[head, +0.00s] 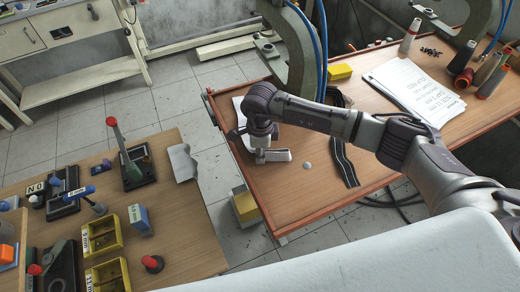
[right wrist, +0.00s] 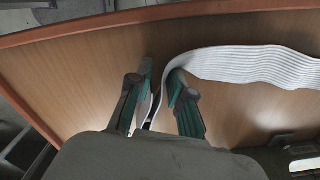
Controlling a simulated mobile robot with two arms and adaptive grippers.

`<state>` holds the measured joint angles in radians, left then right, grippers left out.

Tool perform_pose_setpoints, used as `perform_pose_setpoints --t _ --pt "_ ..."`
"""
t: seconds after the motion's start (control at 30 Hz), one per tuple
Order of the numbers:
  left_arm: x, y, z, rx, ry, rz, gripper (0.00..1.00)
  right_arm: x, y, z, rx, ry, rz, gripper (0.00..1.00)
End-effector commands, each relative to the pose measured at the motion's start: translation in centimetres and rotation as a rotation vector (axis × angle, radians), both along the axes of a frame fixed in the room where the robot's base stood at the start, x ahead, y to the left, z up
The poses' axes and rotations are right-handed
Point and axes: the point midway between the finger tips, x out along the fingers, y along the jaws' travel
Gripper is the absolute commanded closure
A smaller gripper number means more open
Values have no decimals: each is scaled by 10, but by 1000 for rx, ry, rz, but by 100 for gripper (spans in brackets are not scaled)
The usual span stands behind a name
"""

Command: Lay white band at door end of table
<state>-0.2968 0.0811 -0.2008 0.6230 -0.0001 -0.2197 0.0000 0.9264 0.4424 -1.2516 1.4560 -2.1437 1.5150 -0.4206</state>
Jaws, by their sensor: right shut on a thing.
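The white ribbed band (right wrist: 255,65) lies over the wooden table top and runs to the right in the right wrist view. Its near end bends down between the fingers of my right gripper (right wrist: 160,88), which is shut on it. In the head view my right gripper (head: 272,156) is low over the left end of the red-edged table (head: 290,208). A white piece of the band (head: 239,108) shows behind my wrist there; the rest is hidden by my arm. My left gripper is not in view.
A black striped band (head: 345,158) and a small white disc (head: 307,166) lie right of my gripper. A yellow block (head: 339,72), paper sheets (head: 415,90) and thread cones (head: 462,82) are further back. A grey-green machine frame (head: 298,55) stands behind my arm.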

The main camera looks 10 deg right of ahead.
Motion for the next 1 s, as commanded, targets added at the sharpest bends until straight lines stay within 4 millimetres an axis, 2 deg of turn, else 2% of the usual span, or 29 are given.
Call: perform_pose_setpoints --t 0.1,0.13,0.27,0.3,0.67,0.77,1.0 --pt "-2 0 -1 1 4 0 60 0 0 0 0 0 0 100" --pt "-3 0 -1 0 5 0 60 0 0 0 0 0 0 79" --pt "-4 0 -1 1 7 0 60 0 0 0 0 0 0 57" --pt "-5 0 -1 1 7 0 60 0 0 0 0 0 0 55" --pt "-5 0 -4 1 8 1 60 1 0 6 2 -2 0 55" --pt "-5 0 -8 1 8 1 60 2 1 19 2 -5 0 55" --pt "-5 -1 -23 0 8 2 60 2 0 69 2 -7 2 55"
